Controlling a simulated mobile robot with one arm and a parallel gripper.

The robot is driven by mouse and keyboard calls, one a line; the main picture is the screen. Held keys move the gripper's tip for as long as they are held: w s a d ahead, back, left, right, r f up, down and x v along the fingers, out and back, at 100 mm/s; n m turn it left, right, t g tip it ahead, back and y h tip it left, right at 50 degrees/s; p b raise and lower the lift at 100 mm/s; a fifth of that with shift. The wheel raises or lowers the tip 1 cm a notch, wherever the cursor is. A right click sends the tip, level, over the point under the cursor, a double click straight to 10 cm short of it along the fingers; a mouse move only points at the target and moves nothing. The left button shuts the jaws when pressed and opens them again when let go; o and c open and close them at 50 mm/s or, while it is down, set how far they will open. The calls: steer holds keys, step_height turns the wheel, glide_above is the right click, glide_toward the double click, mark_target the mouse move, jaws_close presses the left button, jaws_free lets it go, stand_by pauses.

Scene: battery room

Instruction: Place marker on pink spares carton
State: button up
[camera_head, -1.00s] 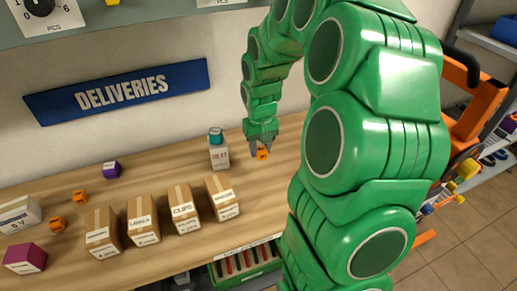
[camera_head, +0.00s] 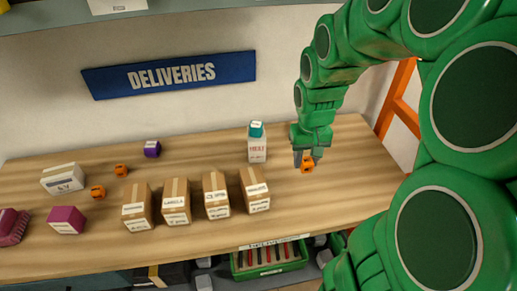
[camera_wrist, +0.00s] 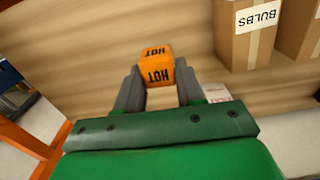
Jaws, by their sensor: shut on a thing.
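My gripper (camera_head: 305,158) is shut on an orange marker cube (camera_head: 307,166). In the wrist view the marker (camera_wrist: 156,66) sits between the two grey fingers and reads "HOT". It is close over the wooden table, right of the milk carton; I cannot tell whether it touches the wood. A plain magenta-pink carton (camera_head: 67,220) stands at the table's left front, with a white label too small to read. Another pink item (camera_head: 12,227) is partly visible at the far left edge. I cannot tell which one is the spares carton.
Several brown cartons (camera_head: 176,202) stand in a row between my gripper and the pink items. The milk carton (camera_head: 257,148) bears a teal cube. Two loose orange cubes (camera_head: 98,192), a purple cube (camera_head: 152,149) and a white box (camera_head: 62,180) lie left. The table's right end is clear.

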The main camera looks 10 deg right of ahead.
steer(key=a+r+n, duration=0.2)
steer(key=a+n, duration=0.2)
steer(key=a, duration=1)
steer(key=w+a+r+n, duration=0.1)
steer(key=a+r+n, duration=0.3)
steer(key=a, duration=0.9)
steer(key=a+r+n, duration=0.1)
steer(key=a+n, duration=0.4)
steer(key=a, duration=0.9)
steer(key=s+a+n, duration=0.3)
steer(key=s+a, duration=0.1)
steer(key=a, duration=0.4)
steer(key=s+a+n, duration=0.3)
steer(key=s+a, duration=0.2)
steer(key=a, duration=0.4)
glide_above(56, 214)
steer(key=f, duration=0.8)
steer(key=shift+s+d+f, duration=0.1)
steer(key=shift+s+d, duration=0.1)
steer(key=shift+d, duration=0.05)
steer(key=shift+w+a+f, duration=0.25)
steer(key=shift+a+f, duration=0.05)
steer(key=shift+f, duration=1.75)
